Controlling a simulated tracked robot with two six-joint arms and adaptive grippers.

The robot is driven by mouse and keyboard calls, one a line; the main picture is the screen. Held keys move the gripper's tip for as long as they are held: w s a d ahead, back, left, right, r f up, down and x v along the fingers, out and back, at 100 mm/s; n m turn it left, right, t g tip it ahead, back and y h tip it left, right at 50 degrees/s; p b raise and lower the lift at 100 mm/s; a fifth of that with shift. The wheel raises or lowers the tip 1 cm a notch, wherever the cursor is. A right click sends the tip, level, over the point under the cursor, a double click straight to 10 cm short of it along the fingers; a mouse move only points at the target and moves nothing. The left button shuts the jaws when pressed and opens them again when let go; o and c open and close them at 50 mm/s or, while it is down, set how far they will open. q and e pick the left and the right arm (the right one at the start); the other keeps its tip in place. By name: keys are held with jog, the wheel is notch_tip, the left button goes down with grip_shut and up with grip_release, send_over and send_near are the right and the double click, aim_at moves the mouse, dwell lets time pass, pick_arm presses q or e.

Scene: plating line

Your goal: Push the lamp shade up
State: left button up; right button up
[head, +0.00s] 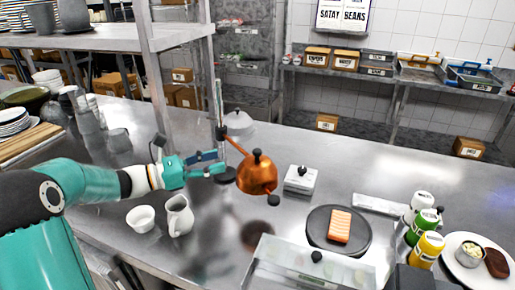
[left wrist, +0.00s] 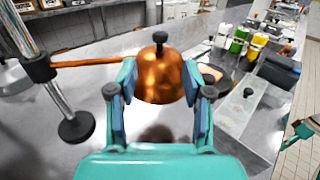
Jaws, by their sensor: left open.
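The copper lamp shade (head: 257,174), a dome with a dark knob on top, hangs above the steel counter. A copper arm joins it to a clamp on an upright metal pole (head: 219,105) with a dark round base. It also shows in the left wrist view (left wrist: 160,78). My left gripper (head: 222,163) is open just left of the shade in the head view. In the left wrist view its fingers (left wrist: 160,88) show on either side of the shade; contact is unclear. A small teal part, seemingly of my right gripper (left wrist: 301,131), shows at the right edge there, its jaws unclear.
A white pitcher (head: 179,216) and white cup (head: 141,218) stand below my left arm. A white lidded box (head: 300,180), a dark round board (head: 321,243) with salmon and a clear-lidded case (head: 290,268) lie to the right. Bare counter lies behind the box.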

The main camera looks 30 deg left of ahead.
aim_at(258, 150)
pick_arm(q)
jog(key=p+x, duration=0.2)
jog(key=x, duration=1)
jog(key=shift+w+d+p, duration=0.1)
jog(key=shift+w+p, duration=0.1)
jog(key=shift+p, duration=0.2)
grip_shut()
